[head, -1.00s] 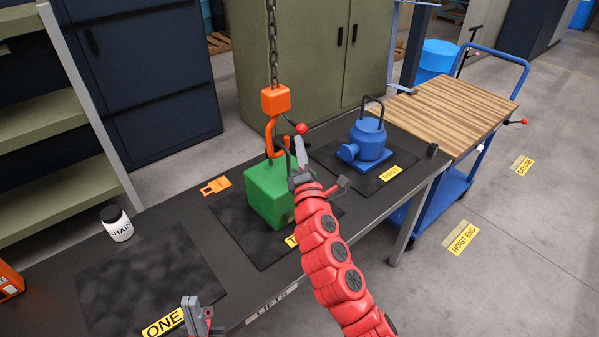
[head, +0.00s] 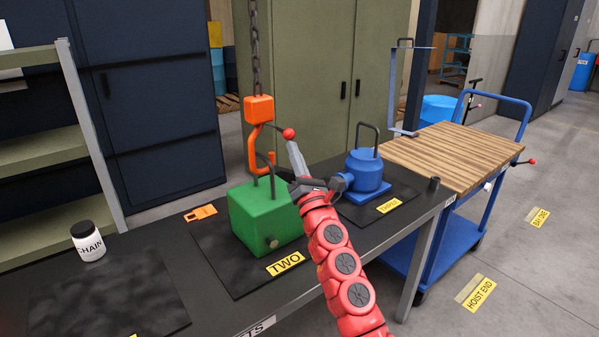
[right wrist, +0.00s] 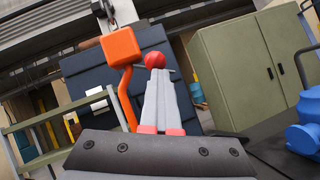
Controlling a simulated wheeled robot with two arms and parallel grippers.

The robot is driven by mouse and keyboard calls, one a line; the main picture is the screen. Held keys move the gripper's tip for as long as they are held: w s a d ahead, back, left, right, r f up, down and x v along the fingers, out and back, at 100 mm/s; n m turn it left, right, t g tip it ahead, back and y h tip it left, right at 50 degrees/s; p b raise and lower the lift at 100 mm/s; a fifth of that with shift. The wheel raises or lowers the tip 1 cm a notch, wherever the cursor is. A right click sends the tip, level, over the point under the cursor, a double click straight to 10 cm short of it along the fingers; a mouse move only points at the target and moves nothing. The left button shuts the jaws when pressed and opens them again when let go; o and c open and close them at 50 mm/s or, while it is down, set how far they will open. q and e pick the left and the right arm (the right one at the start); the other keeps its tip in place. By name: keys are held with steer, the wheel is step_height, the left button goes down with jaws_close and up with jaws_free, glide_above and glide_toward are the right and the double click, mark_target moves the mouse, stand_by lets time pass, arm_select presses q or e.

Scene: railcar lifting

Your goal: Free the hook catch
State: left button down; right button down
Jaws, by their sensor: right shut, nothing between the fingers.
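The orange hook (head: 254,150) hangs under an orange block (head: 258,109) on a chain. Its catch lever ends in a red ball (head: 289,134), right of the hook; the ball also shows in the right wrist view (right wrist: 155,60). The hook's lower curve is at the dark loop on top of the green load (head: 262,216); I cannot tell exactly how they engage. My right gripper (head: 294,149) is shut and empty, its tips just below the red ball. In the right wrist view the tips overlap the ball's lower edge; contact is unclear. My left gripper is out of view.
The green load stands on mat TWO of the dark bench. A blue pump-like load (head: 366,172) stands on mat THREE to the right. A wood-topped blue cart (head: 450,150) is beyond.

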steer(key=n+y+b, duration=0.1)
steer(key=n, duration=0.1)
steer(key=n+g+y+b, duration=0.1)
steer(key=n+b, duration=0.1)
steer(key=w+d+r+n+y+b, duration=0.1)
steer(key=n+y+b, duration=0.1)
steer(key=shift+r, duration=0.1)
stand_by(0.5)
steer(key=w+f+b+v, duration=0.1)
steer(key=f+b+v, duration=0.1)
steer(key=v, duration=1.1)
steer(key=shift+w+a, duration=0.2)
steer(key=shift+w, duration=0.05)
steer(key=shift+f, duration=0.1)
